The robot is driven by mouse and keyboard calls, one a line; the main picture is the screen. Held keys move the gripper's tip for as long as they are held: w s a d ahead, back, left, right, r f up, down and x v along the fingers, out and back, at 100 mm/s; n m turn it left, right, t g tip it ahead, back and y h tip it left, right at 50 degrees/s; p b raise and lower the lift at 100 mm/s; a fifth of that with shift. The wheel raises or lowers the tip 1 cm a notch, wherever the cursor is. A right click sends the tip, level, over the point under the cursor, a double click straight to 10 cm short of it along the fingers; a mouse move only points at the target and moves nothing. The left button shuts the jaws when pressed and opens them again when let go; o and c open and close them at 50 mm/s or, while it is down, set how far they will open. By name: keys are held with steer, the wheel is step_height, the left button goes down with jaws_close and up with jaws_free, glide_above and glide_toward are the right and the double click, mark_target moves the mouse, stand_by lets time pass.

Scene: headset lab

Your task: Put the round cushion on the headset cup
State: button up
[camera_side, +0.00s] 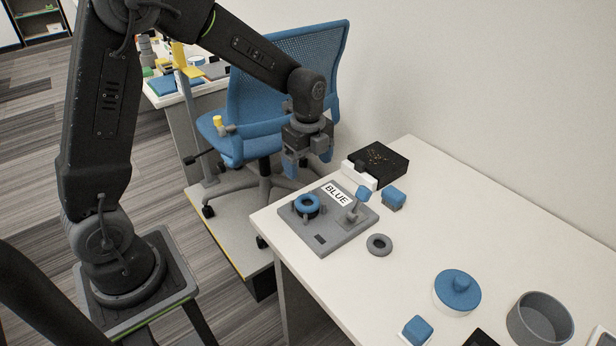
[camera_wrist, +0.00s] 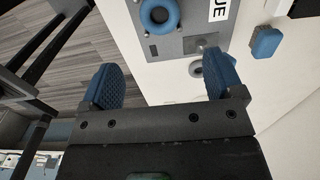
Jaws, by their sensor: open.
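A blue ring-shaped cushion (camera_side: 307,204) sits on a dark round piece, seemingly the headset cup, on the left of a grey fixture plate (camera_side: 320,240) labelled "BLUE". The cushion also shows at the top of the wrist view (camera_wrist: 171,19). A grey ring (camera_side: 379,244) lies flat on the table beside the plate's right corner; it is partly hidden by a finger in the wrist view (camera_wrist: 195,69). My gripper (camera_side: 309,161) is open and empty, above and behind the plate; its blue fingers (camera_wrist: 163,84) are apart from both rings.
A small post with a blue tip (camera_side: 362,193) stands on the plate. A blue block (camera_side: 394,197), white block (camera_side: 358,177) and black box (camera_side: 380,157) are close behind. A blue knobbed disc (camera_side: 457,290), another blue block (camera_side: 417,329) and a grey bowl (camera_side: 540,322) stand nearer the camera.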

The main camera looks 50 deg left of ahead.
steer(key=s+d+r+n+t, duration=0.3)
steer(key=s+r+n, duration=0.5)
steer(key=r, duration=0.3)
steer(key=s+d+r+n+t, duration=0.1)
steer(key=s+r+n+t, duration=0.1)
steer(key=s+n, duration=0.8)
steer(key=shift+s+d+r+t, duration=0.3)
steer(key=shift+s+d+r, duration=0.15)
steer(key=shift+s, duration=0.65)
